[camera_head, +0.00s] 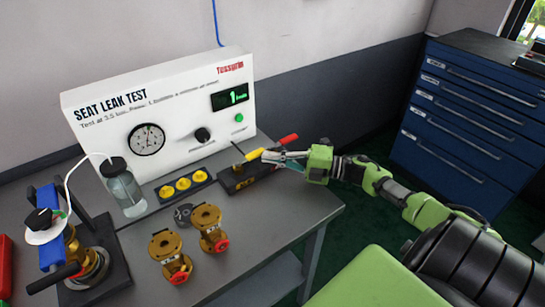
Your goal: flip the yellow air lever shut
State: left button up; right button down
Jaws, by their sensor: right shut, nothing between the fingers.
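The yellow air lever (254,154) shows as a short yellow bar above a dark valve block (230,184) on the bench, in front of the right end of the white test panel. A red handle (287,141) lies just behind and to the right of it. My right gripper (267,157) comes in from the right and is shut and empty. Its tips are right beside the yellow lever's right end; I cannot tell whether they touch it. The fingers hide part of the block and the lever's right end. My left gripper is not in view.
The white seat leak test panel (185,130) stands behind the block. Two brass valve bodies (165,250) (211,226), a tray with yellow round pieces (182,185), a clear bottle (126,190) and a blue-framed valve fixture (50,228) fill the left. The bench's front right (285,210) is clear.

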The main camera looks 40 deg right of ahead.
jog(key=shift+w+d+r+t, duration=0.3)
jog(key=shift+w+d+r, duration=0.1)
jog(key=shift+r, duration=0.15)
jog(key=shift+s+d, duration=0.1)
jog(key=v, duration=1.2)
jog(key=shift+s+a+f, duration=0.25)
jog(key=shift+a, duration=0.15)
